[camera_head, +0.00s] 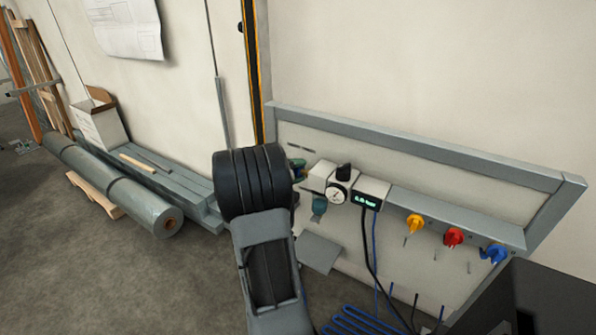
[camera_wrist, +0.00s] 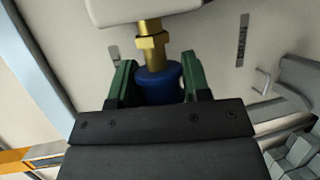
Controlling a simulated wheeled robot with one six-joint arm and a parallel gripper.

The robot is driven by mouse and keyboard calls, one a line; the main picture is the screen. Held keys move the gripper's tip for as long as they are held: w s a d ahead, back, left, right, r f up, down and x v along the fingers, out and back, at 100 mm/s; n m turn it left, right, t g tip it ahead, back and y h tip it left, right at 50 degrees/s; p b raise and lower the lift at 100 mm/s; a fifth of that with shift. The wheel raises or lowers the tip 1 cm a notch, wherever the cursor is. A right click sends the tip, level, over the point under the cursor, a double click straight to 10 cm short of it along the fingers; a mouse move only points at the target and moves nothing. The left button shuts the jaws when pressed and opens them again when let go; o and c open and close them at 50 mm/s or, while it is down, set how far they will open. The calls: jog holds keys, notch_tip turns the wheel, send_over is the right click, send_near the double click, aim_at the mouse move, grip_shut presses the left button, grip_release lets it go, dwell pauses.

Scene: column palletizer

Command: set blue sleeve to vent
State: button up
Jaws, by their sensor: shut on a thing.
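The blue sleeve (camera_wrist: 159,86) is a short round collar below a brass fitting (camera_wrist: 151,45) in the wrist view. My gripper (camera_wrist: 159,80) has green fingers, one on each side of the sleeve, and is shut on it. The fitting runs up into a pale block (camera_wrist: 145,10). In the head view, my gripper (camera_head: 298,168) is at the left end of the panel's valve unit, partly hidden by my dark arm. A dark label (camera_wrist: 242,40) is on the panel to the right of the sleeve; its lettering is not readable. A second dark mark (camera_wrist: 113,52) is to the left.
The grey-framed panel (camera_head: 420,150) carries a round gauge (camera_head: 337,193), a display box (camera_head: 369,194) with hanging cables, and yellow (camera_head: 414,224), red (camera_head: 453,236) and blue (camera_head: 494,254) knobs. A dark box (camera_head: 535,300) fills the lower right. Rolls and planks lie left.

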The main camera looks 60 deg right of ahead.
jog(key=c, duration=0.5)
jog(key=w+b, duration=0.1)
jog(key=w, duration=0.2)
jog(key=shift+w, duration=0.25)
jog(key=shift+c, duration=0.2)
jog(key=shift+w, duration=0.35)
jog(key=o, duration=0.8)
jog(key=shift+w, duration=0.1)
jog(key=shift+o, duration=0.9)
jog(key=shift+w, duration=0.1)
jog(key=shift+o, duration=0.7)
